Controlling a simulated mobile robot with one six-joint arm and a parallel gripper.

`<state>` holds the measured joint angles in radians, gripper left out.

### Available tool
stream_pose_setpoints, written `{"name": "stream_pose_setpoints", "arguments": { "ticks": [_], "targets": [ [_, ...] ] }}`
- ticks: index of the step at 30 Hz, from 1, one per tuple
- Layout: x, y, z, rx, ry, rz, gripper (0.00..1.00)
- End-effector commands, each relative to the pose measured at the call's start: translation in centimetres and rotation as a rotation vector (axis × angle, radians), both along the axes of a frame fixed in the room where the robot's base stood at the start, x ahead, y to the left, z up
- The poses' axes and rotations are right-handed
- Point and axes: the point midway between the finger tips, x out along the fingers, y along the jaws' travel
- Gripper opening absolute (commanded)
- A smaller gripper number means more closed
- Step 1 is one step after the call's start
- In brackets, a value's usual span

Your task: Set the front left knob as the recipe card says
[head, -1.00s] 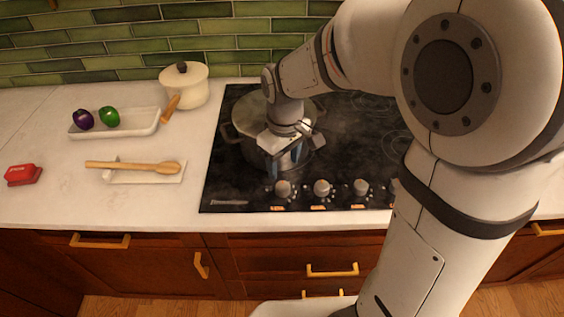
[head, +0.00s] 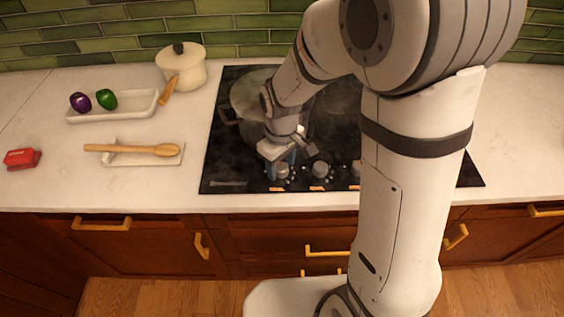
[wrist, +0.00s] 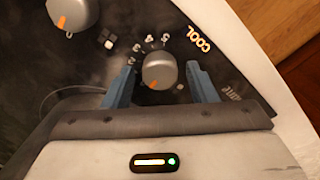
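The front left knob (head: 281,171) is a round grey knob at the left end of the row on the cooktop's front edge. In the wrist view this knob (wrist: 160,70) shows an orange mark on its lower edge, with small white digits and the word COOL printed nearby. My gripper (wrist: 160,86) is open, with one blue finger on each side of the knob and dark gaps between. In the head view my gripper (head: 282,160) is at the knob and partly covers it. I cannot make out a recipe card in these frames.
The black cooktop (head: 222,160) carries a large pot (head: 250,95) behind my gripper. More knobs stand to the right, including a second knob (head: 320,170). A tray (head: 140,110), a wooden spoon (head: 130,149), a cream saucepan (head: 182,68) and a red object (head: 22,158) stand left.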

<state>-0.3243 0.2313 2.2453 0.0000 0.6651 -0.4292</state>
Motion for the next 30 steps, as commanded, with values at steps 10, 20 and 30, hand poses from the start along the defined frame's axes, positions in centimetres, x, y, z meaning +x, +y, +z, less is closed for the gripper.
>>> {"name": "stream_pose_setpoints", "arguments": {
  "ticks": [10,20,30],
  "targets": [
    [0.02,-0.04,0.03,0.000,0.000,-0.001,0.23],
    [0.03,-0.06,0.02,0.000,0.000,-0.011,0.11],
    [0.06,-0.07,-0.08,0.001,-0.001,-0.163,0.11]
  ]
}}
